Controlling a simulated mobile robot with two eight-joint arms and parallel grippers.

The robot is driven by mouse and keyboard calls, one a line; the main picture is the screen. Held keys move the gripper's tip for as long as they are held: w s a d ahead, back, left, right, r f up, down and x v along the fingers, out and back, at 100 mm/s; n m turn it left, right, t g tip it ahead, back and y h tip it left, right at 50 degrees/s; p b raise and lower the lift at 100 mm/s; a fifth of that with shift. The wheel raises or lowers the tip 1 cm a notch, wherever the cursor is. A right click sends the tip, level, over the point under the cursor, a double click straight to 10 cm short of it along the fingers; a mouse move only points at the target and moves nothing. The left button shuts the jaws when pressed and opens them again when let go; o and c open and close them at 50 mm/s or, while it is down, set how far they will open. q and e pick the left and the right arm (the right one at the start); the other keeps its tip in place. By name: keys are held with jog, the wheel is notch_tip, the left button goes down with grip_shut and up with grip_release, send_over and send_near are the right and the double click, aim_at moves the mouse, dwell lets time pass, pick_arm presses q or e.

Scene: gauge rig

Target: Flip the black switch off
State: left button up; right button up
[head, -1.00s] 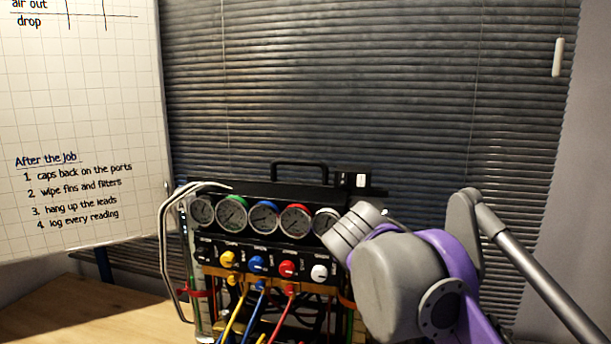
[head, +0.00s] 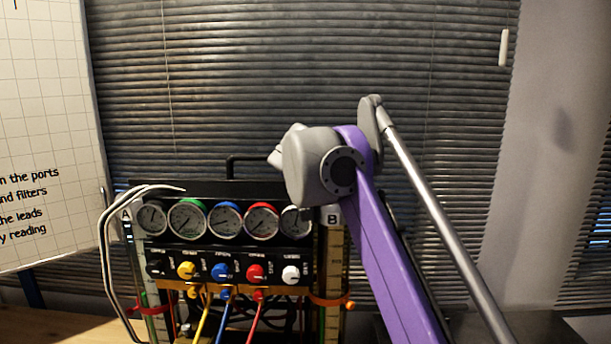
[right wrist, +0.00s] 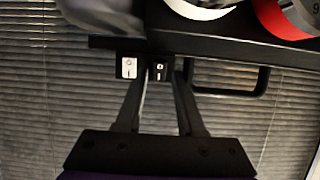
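The black switch (right wrist: 160,70) shows in the right wrist view as a small dark rocker with white marks, beside a white switch (right wrist: 129,68). Which side is pressed in is too small to tell. Both sit by the edge of the dark gauge rig. My right gripper (right wrist: 161,82) is open, its two fingers apart and empty, with the black switch seen between the tips. Whether a finger touches it I cannot tell. In the head view my right wrist hides the switches and gripper. My left gripper is out of view.
The gauge rig has a row of dials (head: 225,220), coloured knobs (head: 256,272) and hoses below. A black carry handle (right wrist: 235,88) stands close to the right gripper. Window blinds (head: 280,70) are behind, and a whiteboard (head: 45,120) is at the left.

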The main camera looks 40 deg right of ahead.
jog(key=shift+x, duration=1.05)
grip_shut()
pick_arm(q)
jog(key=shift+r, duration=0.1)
pick_arm(e)
jog(key=t+h+p, duration=0.1)
jog(key=p, duration=0.1)
jog(key=shift+t+p, duration=0.4)
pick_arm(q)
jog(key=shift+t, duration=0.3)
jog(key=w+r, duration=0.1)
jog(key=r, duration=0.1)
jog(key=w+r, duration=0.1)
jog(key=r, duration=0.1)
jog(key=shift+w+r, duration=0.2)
pick_arm(e)
jog(key=shift+f, duration=0.2)
